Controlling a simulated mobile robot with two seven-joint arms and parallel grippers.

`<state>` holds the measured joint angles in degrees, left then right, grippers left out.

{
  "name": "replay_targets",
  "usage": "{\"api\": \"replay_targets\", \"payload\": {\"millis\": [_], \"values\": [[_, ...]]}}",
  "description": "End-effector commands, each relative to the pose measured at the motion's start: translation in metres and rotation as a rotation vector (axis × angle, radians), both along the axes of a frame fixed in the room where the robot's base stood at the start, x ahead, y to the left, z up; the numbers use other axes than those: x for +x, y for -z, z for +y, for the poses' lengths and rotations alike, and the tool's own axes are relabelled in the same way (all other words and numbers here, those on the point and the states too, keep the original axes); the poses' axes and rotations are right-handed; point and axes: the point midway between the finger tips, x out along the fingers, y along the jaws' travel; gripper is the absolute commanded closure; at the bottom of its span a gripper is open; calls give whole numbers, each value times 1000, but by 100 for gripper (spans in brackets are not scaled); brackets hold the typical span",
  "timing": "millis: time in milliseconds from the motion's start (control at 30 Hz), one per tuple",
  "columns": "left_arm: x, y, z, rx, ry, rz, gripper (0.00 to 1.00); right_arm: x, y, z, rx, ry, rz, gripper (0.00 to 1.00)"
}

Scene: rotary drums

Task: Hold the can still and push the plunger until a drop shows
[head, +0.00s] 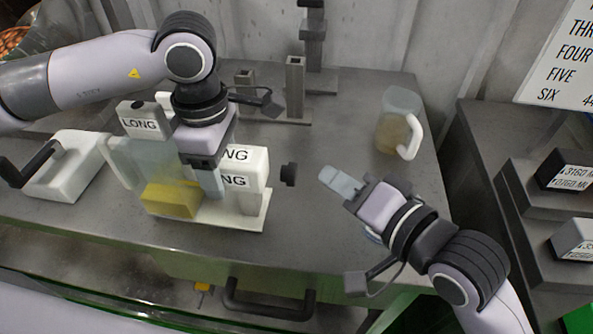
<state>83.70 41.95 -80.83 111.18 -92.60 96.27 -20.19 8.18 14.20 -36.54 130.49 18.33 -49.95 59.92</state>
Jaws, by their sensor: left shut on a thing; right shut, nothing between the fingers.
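The can looks like a clear box with yellow liquid (170,200) in its lower part, on a pale base plate (235,218) in the head view. A black knob (288,174), apparently the plunger, sticks out to the right of the labelled block (258,166). My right gripper (338,182) is shut and empty, to the right of the knob and apart from it. I can make out no drop.
A clear jug (398,122) with a white handle stands at the back right. Grey metal posts (295,88) stand behind.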

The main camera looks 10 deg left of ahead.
Motion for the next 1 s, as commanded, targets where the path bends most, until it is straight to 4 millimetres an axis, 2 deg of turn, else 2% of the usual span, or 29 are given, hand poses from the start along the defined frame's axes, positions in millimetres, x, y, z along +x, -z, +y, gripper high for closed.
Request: {"api": "replay_targets", "payload": {"millis": [233, 1000], "values": [[-1, 3, 1, 4, -1, 7, 93, 0, 0, 15, -1, 0, -1, 100], [-1, 3, 1, 4, -1, 6, 93, 0, 0, 16, -2, 0, -1, 100]]}}
